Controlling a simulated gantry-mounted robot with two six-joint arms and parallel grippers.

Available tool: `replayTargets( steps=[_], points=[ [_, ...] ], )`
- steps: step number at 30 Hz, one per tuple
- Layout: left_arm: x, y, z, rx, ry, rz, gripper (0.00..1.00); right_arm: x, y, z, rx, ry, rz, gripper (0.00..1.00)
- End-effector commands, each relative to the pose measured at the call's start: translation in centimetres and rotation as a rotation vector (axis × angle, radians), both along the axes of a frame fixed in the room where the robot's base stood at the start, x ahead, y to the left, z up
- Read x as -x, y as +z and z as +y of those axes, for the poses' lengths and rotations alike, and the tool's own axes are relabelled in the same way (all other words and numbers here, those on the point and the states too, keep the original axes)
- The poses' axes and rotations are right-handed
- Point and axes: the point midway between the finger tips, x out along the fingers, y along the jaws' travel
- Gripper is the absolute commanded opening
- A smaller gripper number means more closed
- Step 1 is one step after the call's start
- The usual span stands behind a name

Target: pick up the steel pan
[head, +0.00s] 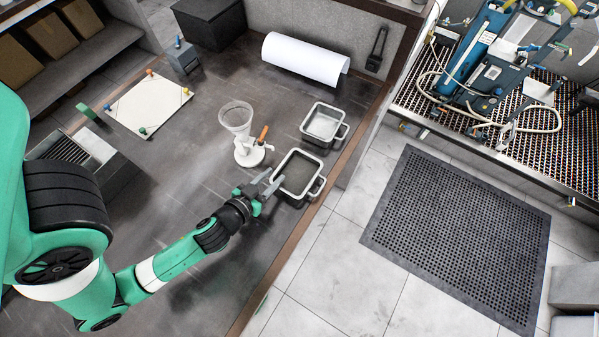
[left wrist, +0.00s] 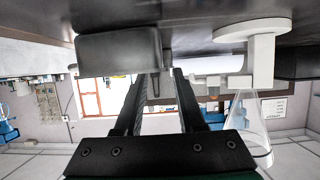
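Two grey rectangular pans with pale rims and side handles stand on the dark bench at its right side in the head view. The nearer pan (head: 277,186) has a dark interior. The farther pan (head: 323,123) has a lighter interior; I cannot tell for sure which is the steel one. My left gripper (head: 268,181) is at the left wall of the nearer pan, fingers parted and apparently empty. In the left wrist view, which is upside down, a grey pan wall (left wrist: 120,52) lies just ahead of the left gripper's fingertips (left wrist: 164,73). Contact is unclear. My right gripper is not in view.
A clear funnel (head: 235,116) on a white stand is just behind my left gripper, with an orange-handled tool (head: 262,135) beside it. A white paper roll (head: 305,59) lies at the back. The bench's right edge runs close by the pans.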

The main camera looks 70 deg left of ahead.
Motion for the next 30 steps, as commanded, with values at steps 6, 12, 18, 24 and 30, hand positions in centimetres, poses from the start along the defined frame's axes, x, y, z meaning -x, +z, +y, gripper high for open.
replayTargets(
  steps=[6, 12, 18, 24, 30],
  points=[
    [-0.9, -0.4, 0.7, -0.001, 0.0, -0.001, 0.39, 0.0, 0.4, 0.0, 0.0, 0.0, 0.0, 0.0],
    [-2.6, -0.6, 2.5, 0.0, 0.006, -0.003, 0.39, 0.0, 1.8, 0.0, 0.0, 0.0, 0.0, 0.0],
    [-4.5, -1.9, 3.9, -0.001, 0.001, -0.002, 0.39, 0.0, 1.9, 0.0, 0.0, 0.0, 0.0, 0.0],
    [-4.6, -2.1, 4.0, -0.001, 0.0, -0.001, 0.39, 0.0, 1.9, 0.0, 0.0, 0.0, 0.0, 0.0],
    [-4.6, -2.1, 4.0, -0.001, 0.0, -0.001, 0.06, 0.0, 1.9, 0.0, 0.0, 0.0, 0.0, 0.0]
  ],
)
